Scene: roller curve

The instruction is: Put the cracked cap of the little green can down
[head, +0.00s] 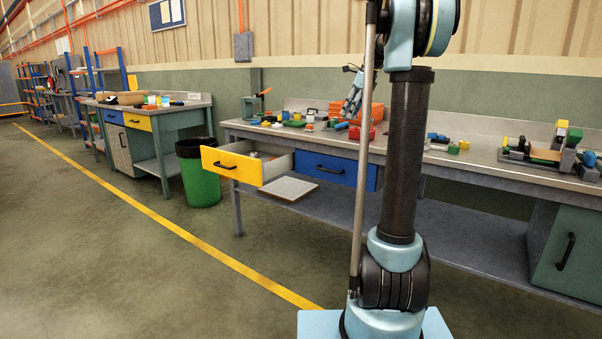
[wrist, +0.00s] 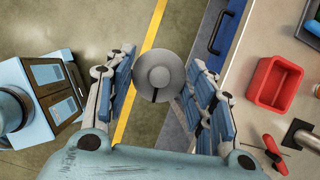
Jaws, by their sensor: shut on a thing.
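The cracked cap (wrist: 158,68) is a grey round disc with a raised centre and a dark slit at its lower edge. In the wrist view it sits between the blue-padded fingers of my gripper (wrist: 160,78), which is shut on it. The cap is held up in the air, with the floor and the bench front behind it. In the head view my gripper (head: 352,95) shows small, partly behind my arm, near the long bench; the cap cannot be made out there. I cannot pick out the little green can.
The bench top (wrist: 238,95) lies at the right, with a red bin (wrist: 275,84) and a red-handled tool (wrist: 272,150). In the head view a yellow drawer (head: 232,166) stands open beside a shut blue drawer (head: 325,170). A green waste bin (head: 200,180) stands left. The bench holds many small blocks.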

